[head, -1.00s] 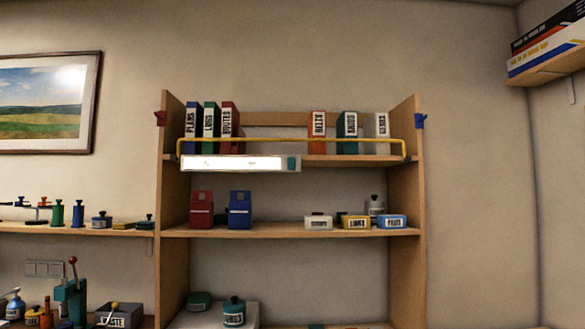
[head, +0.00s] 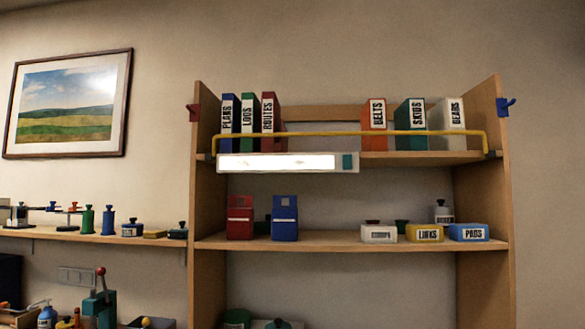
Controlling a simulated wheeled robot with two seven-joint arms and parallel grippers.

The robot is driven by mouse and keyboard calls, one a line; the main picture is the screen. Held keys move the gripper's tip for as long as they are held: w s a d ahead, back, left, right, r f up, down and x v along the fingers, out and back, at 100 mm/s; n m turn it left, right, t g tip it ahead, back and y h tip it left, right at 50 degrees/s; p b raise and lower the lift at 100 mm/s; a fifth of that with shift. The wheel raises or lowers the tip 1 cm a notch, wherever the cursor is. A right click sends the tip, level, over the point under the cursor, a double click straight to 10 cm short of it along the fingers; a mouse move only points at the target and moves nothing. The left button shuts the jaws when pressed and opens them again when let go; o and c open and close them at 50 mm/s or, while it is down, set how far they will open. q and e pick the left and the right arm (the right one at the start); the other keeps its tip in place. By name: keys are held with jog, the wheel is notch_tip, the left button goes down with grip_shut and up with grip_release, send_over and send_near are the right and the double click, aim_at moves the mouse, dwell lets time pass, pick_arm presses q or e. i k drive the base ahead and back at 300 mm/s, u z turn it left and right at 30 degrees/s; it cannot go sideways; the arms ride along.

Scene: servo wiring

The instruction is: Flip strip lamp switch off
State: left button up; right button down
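The strip lamp (head: 276,162) is a white bar under the front edge of the top shelf, and its long panel glows bright white. A small teal block, which looks like its switch (head: 347,162), sits at the lamp's right end. Its exact switch position is too small to tell. Neither of my grippers shows in the head view.
A yellow rail (head: 350,134) runs along the top shelf front, just above the lamp. Binders such as the green SKIDS one (head: 410,115) stand behind it. Red (head: 240,218) and blue (head: 285,218) boxes stand on the shelf below. A red hook (head: 193,112) and blue hook (head: 505,106) are on the sides.

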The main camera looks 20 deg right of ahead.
aim_at(346, 158)
jog(key=u, duration=0.05)
jog(key=i, duration=0.9)
jog(key=z, duration=0.25)
